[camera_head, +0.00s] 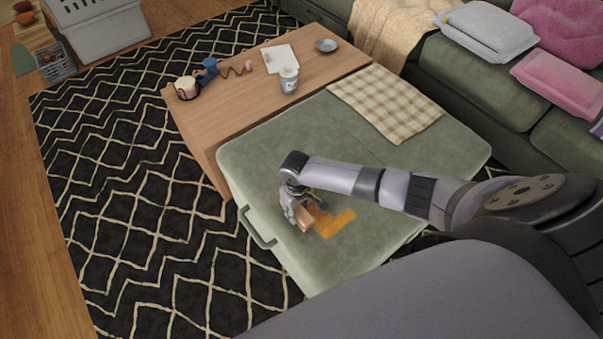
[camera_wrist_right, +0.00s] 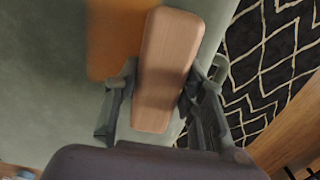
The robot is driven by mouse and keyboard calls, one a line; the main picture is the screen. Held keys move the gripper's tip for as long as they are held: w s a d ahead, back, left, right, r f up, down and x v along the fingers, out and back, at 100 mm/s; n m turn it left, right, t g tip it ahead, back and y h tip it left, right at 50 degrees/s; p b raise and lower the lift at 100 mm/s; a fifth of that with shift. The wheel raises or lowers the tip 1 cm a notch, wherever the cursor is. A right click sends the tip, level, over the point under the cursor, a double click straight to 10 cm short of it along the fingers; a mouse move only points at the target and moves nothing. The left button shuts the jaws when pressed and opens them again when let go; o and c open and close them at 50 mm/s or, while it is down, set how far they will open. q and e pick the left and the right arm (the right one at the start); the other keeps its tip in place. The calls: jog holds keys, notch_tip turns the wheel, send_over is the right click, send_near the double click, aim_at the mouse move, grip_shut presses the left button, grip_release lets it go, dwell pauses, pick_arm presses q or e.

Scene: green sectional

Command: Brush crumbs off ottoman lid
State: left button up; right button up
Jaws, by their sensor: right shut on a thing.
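The green ottoman lid (camera_head: 270,150) fills the middle of the head view, with a handle on its left side. An orange patch (camera_head: 340,222), which looks like the crumbs, lies on the lid near its front left part. It also shows blurred in the right wrist view (camera_wrist_right: 112,40). My right gripper (camera_head: 301,212) is over the lid at the left end of the patch. It is shut on a wooden-backed brush (camera_wrist_right: 168,70), seen between its fingers in the wrist view. The brush's bristles are hidden, and I cannot tell whether it touches the lid. My left gripper is not in view.
A checkered cloth (camera_head: 388,103) lies on the lid's far right part. Behind stands a wooden table (camera_head: 235,110) with a cup (camera_head: 289,79), a small dish (camera_head: 326,45) and other items. A green sofa (camera_head: 462,82) is at right. Patterned rug (camera_head: 120,170) lies open at left.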

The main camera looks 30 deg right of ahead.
jog(key=shift+s+a+f, duration=0.1)
jog(key=shift+s, duration=0.05)
jog(key=shift+w+d+p, duration=0.15)
jog(key=shift+d+p, duration=0.05)
jog(key=shift+d, duration=1.2)
jog(key=shift+w+d+p, duration=0.15)
jog(key=shift+d, duration=1.2)
jog(key=shift+w+d, duration=0.1)
jog(key=shift+d, duration=0.3)
jog(key=shift+d, duration=0.15)
jog(key=shift+w+d, duration=0.2)
jog(key=shift+d, duration=0.95)
jog(key=shift+w+d, duration=0.2)
jog(key=shift+d, duration=0.65)
jog(key=shift+w+d, duration=0.15)
jog(key=shift+d, duration=0.65)
